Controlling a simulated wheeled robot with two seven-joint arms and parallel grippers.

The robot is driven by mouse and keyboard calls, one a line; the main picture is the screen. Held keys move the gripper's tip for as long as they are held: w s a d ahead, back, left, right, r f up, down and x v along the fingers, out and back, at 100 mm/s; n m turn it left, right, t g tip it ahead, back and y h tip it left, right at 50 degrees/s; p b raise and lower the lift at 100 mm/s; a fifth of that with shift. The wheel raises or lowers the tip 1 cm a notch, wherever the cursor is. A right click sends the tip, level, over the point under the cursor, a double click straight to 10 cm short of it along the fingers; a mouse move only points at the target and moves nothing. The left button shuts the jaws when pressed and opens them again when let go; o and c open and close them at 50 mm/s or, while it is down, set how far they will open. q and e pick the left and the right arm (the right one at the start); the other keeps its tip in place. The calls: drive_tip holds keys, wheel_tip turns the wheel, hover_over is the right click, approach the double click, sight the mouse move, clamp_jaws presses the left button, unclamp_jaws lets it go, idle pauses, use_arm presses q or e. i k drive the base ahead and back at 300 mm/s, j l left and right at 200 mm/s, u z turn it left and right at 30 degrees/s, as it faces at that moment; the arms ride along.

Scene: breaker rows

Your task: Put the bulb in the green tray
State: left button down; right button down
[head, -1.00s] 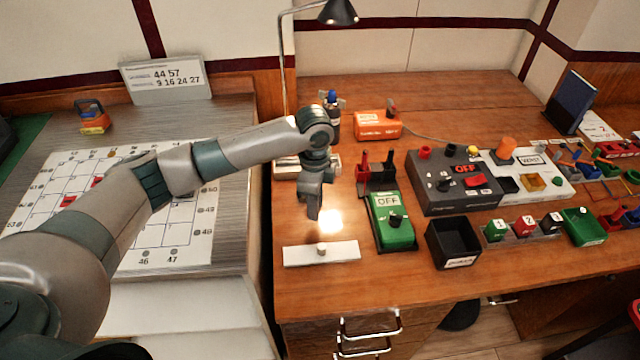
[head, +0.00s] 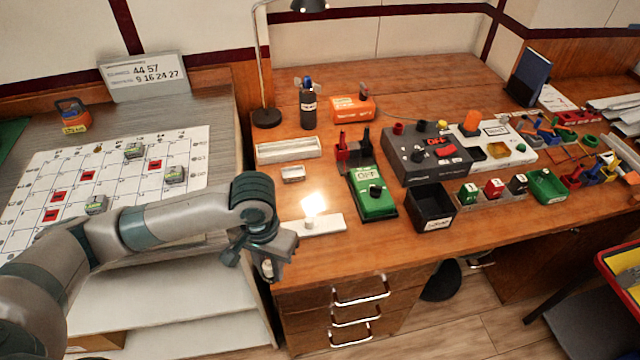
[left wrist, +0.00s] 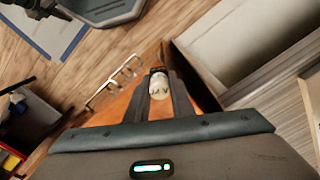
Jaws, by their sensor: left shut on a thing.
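My left gripper (head: 266,270) hangs at the front left corner of the wooden desk, beside the drawers. It is shut on a small white rounded piece with dark lettering, which I take as the bulb (head: 268,268). In the left wrist view the bulb (left wrist: 159,86) sits between the two fingers (left wrist: 160,95); its far end is dark. The green tray (head: 548,186) stands on the desk at the right, far from the gripper, with a white label on its front. My right gripper does not show.
A black tray (head: 430,208), a green OFF box (head: 372,194), a grey switch box (head: 425,154) and numbered blocks (head: 493,188) stand between the gripper and the green tray. A white strip (head: 318,224) lies near the front edge. Drawer handles (head: 360,290) stick out below.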

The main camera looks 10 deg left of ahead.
sight(548, 193)
drive_tip(key=i+l, duration=0.1)
drive_tip(key=l, duration=0.8)
drive_tip(key=i+l+z, duration=0.1)
drive_tip(key=l, duration=0.35)
drive_tip(key=i+l, duration=0.1)
drive_tip(key=l, duration=0.3)
drive_tip(key=i+l+z, duration=0.2)
drive_tip(key=i+l, duration=0.75)
drive_tip(key=i+j, duration=0.05)
